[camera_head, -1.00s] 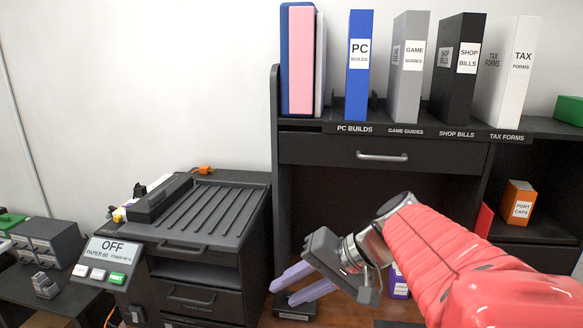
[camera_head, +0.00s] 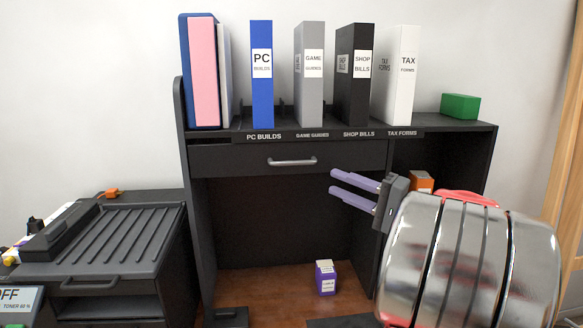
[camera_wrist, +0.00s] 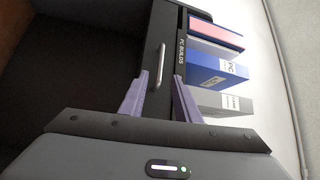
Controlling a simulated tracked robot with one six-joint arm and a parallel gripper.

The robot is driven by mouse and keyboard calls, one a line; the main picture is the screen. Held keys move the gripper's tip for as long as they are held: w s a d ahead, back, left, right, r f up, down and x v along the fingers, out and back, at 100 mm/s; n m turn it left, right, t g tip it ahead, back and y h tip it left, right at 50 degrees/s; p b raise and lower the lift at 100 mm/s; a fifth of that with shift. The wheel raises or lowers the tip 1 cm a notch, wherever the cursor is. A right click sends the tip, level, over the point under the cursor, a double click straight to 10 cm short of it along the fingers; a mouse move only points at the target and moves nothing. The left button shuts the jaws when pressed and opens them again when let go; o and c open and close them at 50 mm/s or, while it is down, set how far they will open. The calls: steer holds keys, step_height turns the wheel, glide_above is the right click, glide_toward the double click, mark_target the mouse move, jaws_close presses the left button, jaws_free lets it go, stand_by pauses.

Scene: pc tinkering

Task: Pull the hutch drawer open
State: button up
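The hutch drawer (camera_head: 235,160) is a black panel under the binder shelf, with a silver bar handle (camera_head: 291,162) at its middle. It looks shut. My gripper (camera_head: 332,182) is to the right of the handle and a little lower in the head view. Its two purple fingers are apart with nothing between them. In the wrist view the handle (camera_wrist: 159,65) lies beyond the fingertips of my gripper (camera_wrist: 160,78), roughly between them, apart from both. The drawer front (camera_wrist: 158,25) shows dark around it.
Binders stand on the shelf above, including a blue PC Builds binder (camera_head: 261,75). A green box (camera_head: 460,106) sits at the shelf's right. A purple box (camera_head: 325,278) stands on the wooden desk below. A black printer (camera_head: 95,240) is at the left.

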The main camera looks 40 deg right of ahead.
steer(key=shift+d, duration=0.1)
stand_by(0.3)
glide_toward(298, 167)
steer(key=w+a+r, duration=0.3)
steer(key=w+a, duration=0.2)
steer(key=w, duration=0.1)
steer(key=shift+w, duration=0.25)
steer(key=shift+r, duration=0.1)
steer(key=shift+c, duration=0.5)
jaws_close()
